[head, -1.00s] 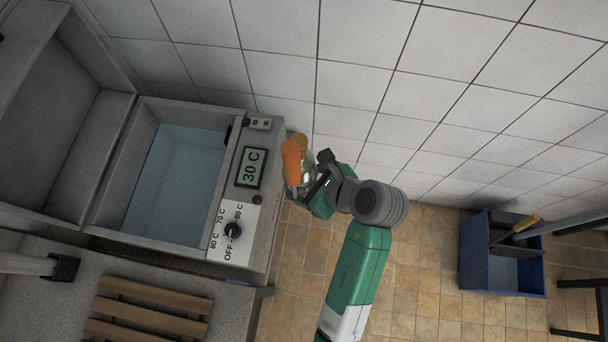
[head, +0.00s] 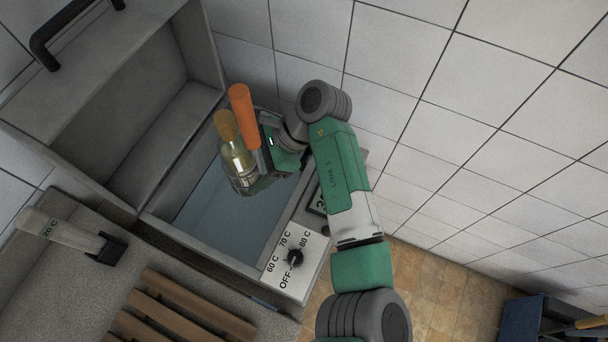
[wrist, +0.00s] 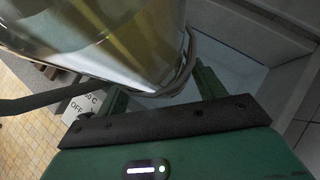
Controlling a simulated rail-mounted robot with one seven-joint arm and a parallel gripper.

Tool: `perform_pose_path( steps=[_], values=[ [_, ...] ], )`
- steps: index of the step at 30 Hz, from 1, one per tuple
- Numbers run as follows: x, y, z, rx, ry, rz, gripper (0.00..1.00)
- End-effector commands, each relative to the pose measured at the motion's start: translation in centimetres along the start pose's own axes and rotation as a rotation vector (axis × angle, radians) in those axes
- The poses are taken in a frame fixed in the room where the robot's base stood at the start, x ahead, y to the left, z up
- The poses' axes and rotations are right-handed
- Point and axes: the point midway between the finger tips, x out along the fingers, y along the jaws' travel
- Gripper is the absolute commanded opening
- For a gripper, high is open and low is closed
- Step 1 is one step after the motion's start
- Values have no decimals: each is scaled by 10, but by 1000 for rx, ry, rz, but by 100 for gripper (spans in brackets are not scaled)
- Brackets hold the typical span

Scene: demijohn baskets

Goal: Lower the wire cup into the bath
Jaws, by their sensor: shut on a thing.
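My gripper (head: 268,178) is shut on the wire cup (head: 243,181), which carries a glass bottle (head: 236,156) with a cork-coloured top. An orange handle (head: 243,115) rises beside the bottle. The cup and bottle are slightly tilted in the picture and appear over the water bath (head: 222,215); their exact height above the water is unclear. In the wrist view the bottle (wrist: 100,40) fills the upper left, with the cup's wire (wrist: 190,62) around its lower part. The gripper's fingers (wrist: 163,95) reach toward it; the contact itself is mostly hidden.
The bath's front panel has a temperature dial (head: 294,257), and my arm partly covers its display. A wooden slatted rack (head: 180,313) lies on the counter, near a pale-handled tool (head: 62,230). The tiled wall (head: 440,110) is close behind my arm.

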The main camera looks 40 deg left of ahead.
Motion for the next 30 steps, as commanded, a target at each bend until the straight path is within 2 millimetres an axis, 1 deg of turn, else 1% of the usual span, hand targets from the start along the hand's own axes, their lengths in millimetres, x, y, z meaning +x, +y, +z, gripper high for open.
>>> perform_pose_path(
  steps=[1,3,6,10,16,21,30],
  values=[
    [9,-5,8,-67,9,68,32],
    [18,-10,21,-155,11,157,32],
    [26,-17,39,-270,11,271,32],
    [27,-27,61,-386,11,385,32],
    [18,-43,91,-484,6,480,32],
    [13,-49,104,-512,1,508,32],
    [12,-50,106,-515,-2,510,32]
  ],
)
